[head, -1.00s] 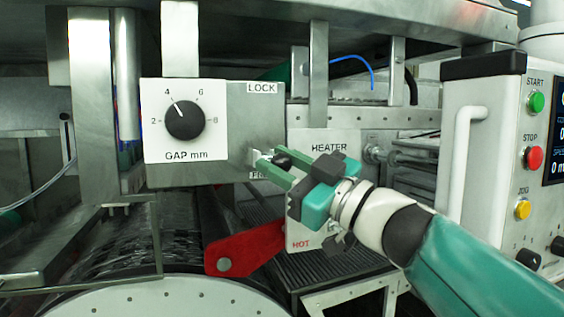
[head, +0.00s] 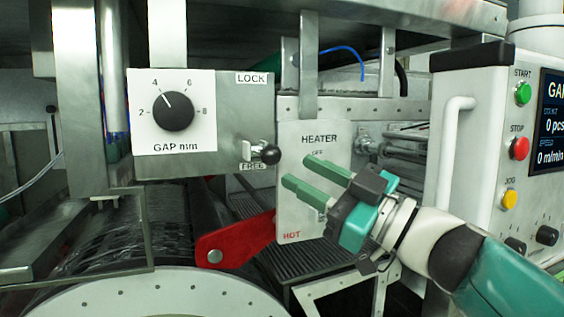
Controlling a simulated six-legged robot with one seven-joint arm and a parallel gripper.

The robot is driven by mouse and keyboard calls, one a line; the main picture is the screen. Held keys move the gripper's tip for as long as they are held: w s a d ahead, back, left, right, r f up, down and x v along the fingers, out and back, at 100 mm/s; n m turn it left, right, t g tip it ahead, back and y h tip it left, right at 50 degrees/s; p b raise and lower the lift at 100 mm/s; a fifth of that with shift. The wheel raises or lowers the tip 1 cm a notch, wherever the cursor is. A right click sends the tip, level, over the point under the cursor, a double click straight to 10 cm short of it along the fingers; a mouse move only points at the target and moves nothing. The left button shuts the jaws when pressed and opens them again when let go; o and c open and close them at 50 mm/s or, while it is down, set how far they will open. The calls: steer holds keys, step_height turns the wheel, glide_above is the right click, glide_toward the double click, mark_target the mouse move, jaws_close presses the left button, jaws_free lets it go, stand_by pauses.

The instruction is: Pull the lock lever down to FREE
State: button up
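The lock lever (head: 268,154) is a short metal arm with a black ball knob, on the grey plate at the right of the GAP mm dial. It points right and sits just above the FREE label (head: 252,167), well below the LOCK label (head: 252,78). My gripper (head: 305,173) is open and empty, with two green fingers pointing left. It is to the right of the knob, apart from it in the picture, in front of the HEATER panel.
The GAP dial (head: 174,111) is left of the lever. The HEATER panel (head: 320,132), marked HOT, stands behind my fingers. A red arm (head: 235,241) lies below. The control box (head: 470,150) with START, STOP and JOG buttons is at the right.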

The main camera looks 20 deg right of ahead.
steer(key=v, duration=0.6)
steer(key=shift+s+f, duration=0.2)
steer(key=shift+d, duration=0.15)
steer(key=w+a+f+m+g+h, duration=0.1)
steer(key=a+f+m+g+h, duration=0.25)
steer(key=f, duration=0.55)
steer(key=a+f+m+g+h, duration=0.1)
steer(key=a+f+m+g, duration=0.1)
steer(key=a+f+g, duration=0.6)
steer(key=s+d+f+m+h, duration=0.1)
steer(key=f+m+h, duration=0.2)
steer(key=f, duration=0.5)
steer(key=s+d+f+m+h, duration=0.2)
steer(key=f+h, duration=0.3)
steer(key=f, duration=0.3)
steer(key=shift+s+d+m, duration=0.2)
steer(key=shift+d+m, duration=0.1)
steer(key=shift+m, duration=0.55)
